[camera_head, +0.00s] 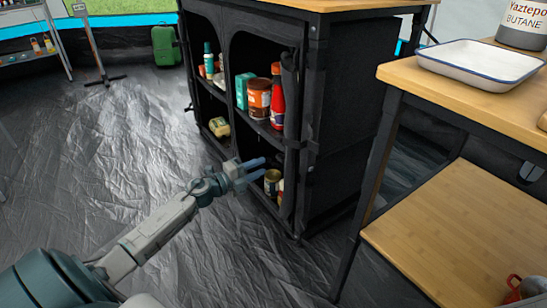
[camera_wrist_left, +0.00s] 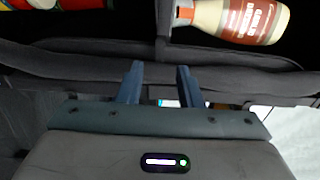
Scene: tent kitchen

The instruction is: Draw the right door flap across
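A black fabric cupboard (camera_head: 345,110) stands in the middle of the head view with two open, shelved bays facing left. A dark, bunched vertical strip, seemingly the right door flap (camera_head: 289,95), hangs gathered at the right edge of the right bay, so the bay is uncovered. My left gripper (camera_head: 264,169) is in front of that bay's lower part, fingers pointing towards the strip. In the left wrist view its fingers (camera_wrist_left: 160,82) are apart, with dark fabric (camera_wrist_left: 85,68) beyond the tips. I cannot tell whether they touch it. My right gripper is out of view.
In the right bay are a red bottle (camera_head: 277,105), a brown jar (camera_head: 258,98), a teal box (camera_head: 243,90) and a can (camera_head: 271,182). A wooden table (camera_head: 480,90) with a white tray (camera_head: 478,62) stands at right.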

